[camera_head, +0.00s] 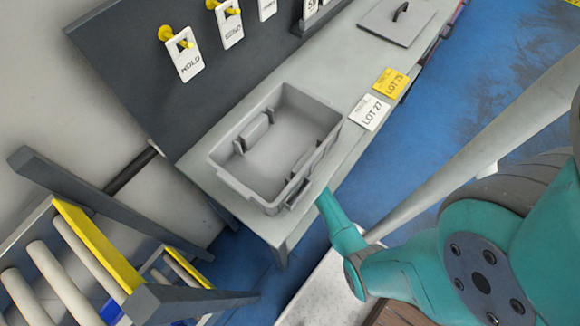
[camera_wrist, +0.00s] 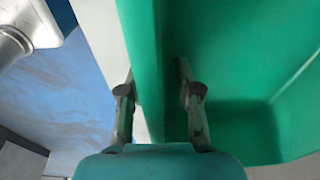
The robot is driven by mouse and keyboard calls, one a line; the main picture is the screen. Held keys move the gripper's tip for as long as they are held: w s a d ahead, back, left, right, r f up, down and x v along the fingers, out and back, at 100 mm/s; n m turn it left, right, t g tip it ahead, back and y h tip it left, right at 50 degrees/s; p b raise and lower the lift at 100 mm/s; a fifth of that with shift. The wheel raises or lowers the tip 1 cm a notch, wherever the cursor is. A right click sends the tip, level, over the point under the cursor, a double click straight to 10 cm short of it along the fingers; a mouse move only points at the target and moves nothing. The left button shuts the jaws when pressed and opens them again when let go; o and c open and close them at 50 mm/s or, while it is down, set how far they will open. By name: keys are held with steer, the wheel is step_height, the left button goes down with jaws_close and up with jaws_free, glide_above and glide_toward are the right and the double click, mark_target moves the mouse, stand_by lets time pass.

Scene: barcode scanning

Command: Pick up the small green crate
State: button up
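The small green crate (camera_wrist: 225,65) fills the middle and right of the wrist view. I look down into it, and its floor and one side wall (camera_wrist: 150,70) show. My gripper (camera_wrist: 158,98) is open, with one finger outside this wall and the other inside the crate. Gaps show between the fingers and the wall; I cannot tell whether either finger touches it. In the head view I cannot make out the crate or the fingers; my teal arm covers the lower right.
A grey bin (camera_head: 275,150) stands on a grey bench (camera_head: 345,155), with a white LOT 27 card (camera_head: 369,113) and a yellow card (camera_head: 390,83) beside it. A roller rack (camera_head: 85,250) is at lower left. A pale surface (camera_head: 325,290) lies under my arm.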

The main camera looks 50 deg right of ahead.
jaws_close()
